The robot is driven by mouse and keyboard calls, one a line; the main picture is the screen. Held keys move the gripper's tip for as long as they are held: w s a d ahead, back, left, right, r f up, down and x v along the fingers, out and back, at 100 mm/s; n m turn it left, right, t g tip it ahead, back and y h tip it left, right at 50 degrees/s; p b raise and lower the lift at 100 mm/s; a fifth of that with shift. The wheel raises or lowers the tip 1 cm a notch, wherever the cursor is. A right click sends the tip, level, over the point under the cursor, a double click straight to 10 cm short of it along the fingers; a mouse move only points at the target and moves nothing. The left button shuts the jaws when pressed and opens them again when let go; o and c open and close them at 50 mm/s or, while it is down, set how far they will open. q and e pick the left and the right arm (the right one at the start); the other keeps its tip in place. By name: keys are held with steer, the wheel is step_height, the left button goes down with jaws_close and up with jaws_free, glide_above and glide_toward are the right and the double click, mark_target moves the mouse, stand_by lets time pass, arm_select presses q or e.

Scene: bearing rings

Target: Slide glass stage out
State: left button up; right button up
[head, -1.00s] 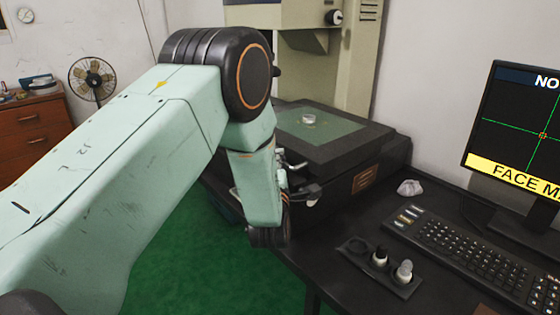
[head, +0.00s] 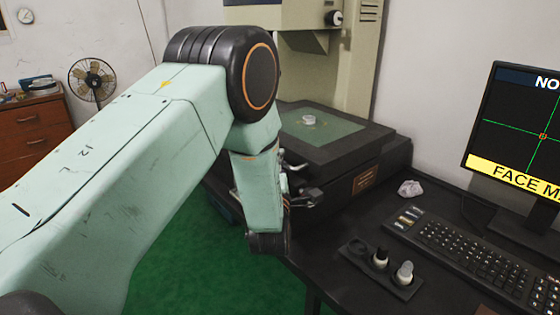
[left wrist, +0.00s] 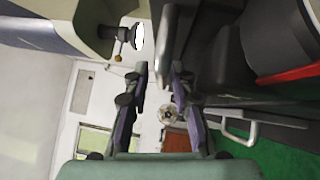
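The glass stage is a dark flat plate (head: 350,143) with a green glass window (head: 335,129) in its middle, on the measuring machine's base. A small pale ring (head: 309,120) lies on the glass. My left gripper (head: 305,196) is low at the stage's front left side, partly hidden behind my own forearm. In the left wrist view its two fingers (left wrist: 160,72) stand apart with a gap between them. My right gripper is out of view.
The machine's beige column (head: 358,70) rises behind the stage. Open green floor (head: 185,265) lies in front.

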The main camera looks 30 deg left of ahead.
arm_select(q)
steer(key=r+v, duration=0.1)
steer(key=v, duration=0.6)
steer(key=shift+f, duration=0.5)
